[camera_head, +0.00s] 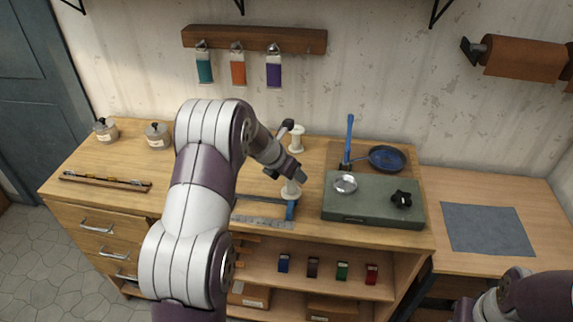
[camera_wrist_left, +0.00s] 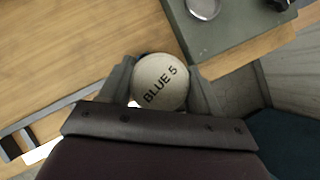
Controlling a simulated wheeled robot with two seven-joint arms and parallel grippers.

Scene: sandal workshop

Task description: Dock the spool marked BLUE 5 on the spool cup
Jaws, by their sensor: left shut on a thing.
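The spool marked BLUE 5 (camera_wrist_left: 160,82) shows its pale round end with dark lettering between the fingers in the left wrist view. My left gripper (camera_wrist_left: 162,90) is shut on it. In the head view the pale spool (camera_head: 290,189) hangs below my left gripper (camera_head: 291,179), near the front of the bench and left of the green case. A shallow round silvery dish (camera_head: 345,183) sits on the case and also shows in the left wrist view (camera_wrist_left: 203,8); it may be the spool cup. My right gripper is out of view; only part of that arm shows.
The green case (camera_head: 365,212) carries a black knob (camera_head: 401,199). A blue pan (camera_head: 387,158) lies behind it. Another white spool (camera_head: 296,138) stands at the back. A blue-ended frame with a ruler (camera_head: 262,221) lies near the front edge.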

